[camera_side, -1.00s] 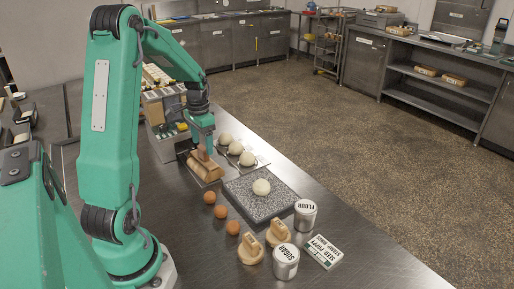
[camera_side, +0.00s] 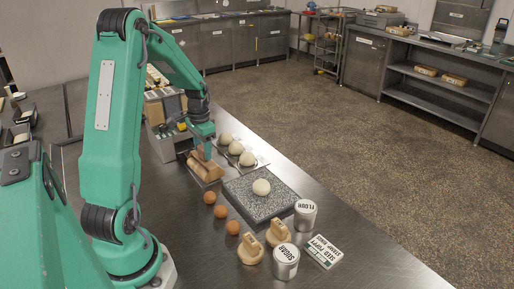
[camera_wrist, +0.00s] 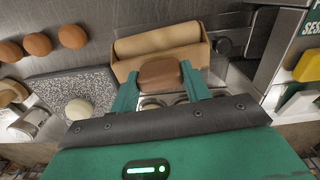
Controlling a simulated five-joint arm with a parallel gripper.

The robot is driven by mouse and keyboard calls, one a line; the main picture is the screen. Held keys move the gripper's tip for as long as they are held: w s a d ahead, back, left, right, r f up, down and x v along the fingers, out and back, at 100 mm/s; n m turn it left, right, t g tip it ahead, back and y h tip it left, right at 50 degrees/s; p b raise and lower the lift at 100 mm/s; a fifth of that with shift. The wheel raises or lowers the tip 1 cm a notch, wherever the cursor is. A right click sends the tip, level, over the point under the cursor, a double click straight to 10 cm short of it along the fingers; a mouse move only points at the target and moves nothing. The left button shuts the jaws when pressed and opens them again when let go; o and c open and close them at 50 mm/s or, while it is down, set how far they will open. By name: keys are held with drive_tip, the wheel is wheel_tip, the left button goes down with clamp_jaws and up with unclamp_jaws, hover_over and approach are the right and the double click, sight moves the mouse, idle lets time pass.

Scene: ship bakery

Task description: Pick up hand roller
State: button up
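The hand roller (camera_wrist: 158,40) is a pale wooden cylinder with a brown wooden handle (camera_wrist: 160,74). In the wrist view it lies in a light wooden holder at the top centre. In the side view the roller (camera_side: 205,170) sits left of the stone slab, under my gripper (camera_side: 204,150). In the wrist view the green fingers of my gripper (camera_wrist: 160,82) stand apart, one on each side of the handle. Their tips are close to its edges; I cannot make out firm contact. The roller still sits in its holder.
A speckled stone slab (camera_side: 244,200) bears a dough ball (camera_side: 261,187). A tray with dough balls (camera_side: 235,148) lies just behind the roller. Eggs (camera_side: 221,212), two wooden stamps (camera_side: 278,233), a flour tin (camera_side: 305,215) and a sugar tin (camera_side: 286,262) stand in front. A grey box (camera_side: 158,135) is behind left.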

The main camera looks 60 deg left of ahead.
drive_tip(key=c, duration=0.4)
drive_tip(key=shift+r, duration=0.15)
drive_tip(key=shift+r, duration=0.8)
wheel_tip(320, 180, up, 2)
drive_tip(key=shift+r, duration=0.25)
drive_tip(key=w+d+r, duration=0.2)
drive_tip(key=d+r, duration=0.4)
drive_tip(key=d, duration=0.5)
drive_tip(key=shift+w+d+r, duration=0.2)
drive_tip(key=shift+r, duration=0.15)
